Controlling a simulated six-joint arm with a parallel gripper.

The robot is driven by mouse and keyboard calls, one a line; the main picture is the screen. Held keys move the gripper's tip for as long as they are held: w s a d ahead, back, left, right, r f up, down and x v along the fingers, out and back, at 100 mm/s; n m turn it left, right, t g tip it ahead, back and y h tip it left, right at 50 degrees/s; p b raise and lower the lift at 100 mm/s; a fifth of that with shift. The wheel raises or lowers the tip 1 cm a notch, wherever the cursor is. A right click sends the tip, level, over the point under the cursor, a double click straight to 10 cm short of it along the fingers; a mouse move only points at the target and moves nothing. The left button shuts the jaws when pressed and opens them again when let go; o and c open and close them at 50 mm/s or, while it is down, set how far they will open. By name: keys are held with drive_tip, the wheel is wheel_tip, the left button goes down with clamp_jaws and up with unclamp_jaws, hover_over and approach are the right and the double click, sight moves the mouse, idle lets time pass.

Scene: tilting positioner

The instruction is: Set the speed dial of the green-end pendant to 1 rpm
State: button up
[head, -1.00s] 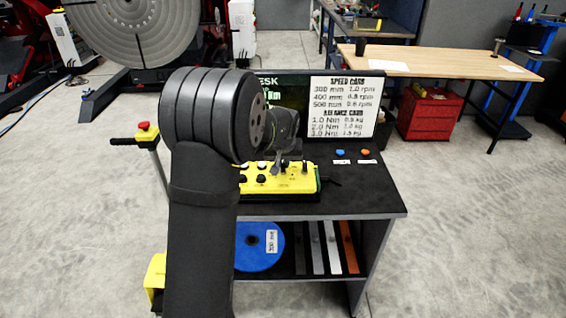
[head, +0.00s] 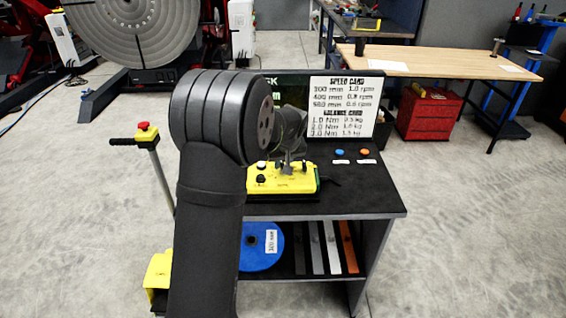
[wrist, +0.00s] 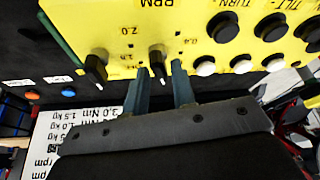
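The yellow pendant (head: 290,184) lies on the dark cart top, with its green end (head: 317,180) at the right. In the wrist view its yellow face (wrist: 120,22) appears upside down, with the green end at left. The black speed dial (wrist: 157,58) sits under the RPM lettering, with 2.0 and 0.4 among its marks; its exact setting cannot be told. My gripper (wrist: 162,75) is open, its two fingertips on either side of the dial's lower end, with gaps visible. In the head view my gripper (head: 289,165) is small and partly hidden above the pendant.
A second black knob (wrist: 95,68) is close beside the dial, and white buttons (wrist: 204,66) are on its other side. The speed card (head: 346,105) stands behind the pendant. Blue and orange buttons (head: 366,152) are on the cart to the right.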

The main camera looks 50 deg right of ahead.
drive_tip(key=shift+o, duration=0.7)
drive_tip(key=v, duration=1.7)
drive_tip(key=shift+r, duration=0.2)
drive_tip(key=shift+f, duration=0.1)
drive_tip(key=x, duration=1.7)
drive_tip(key=shift+f, duration=0.15)
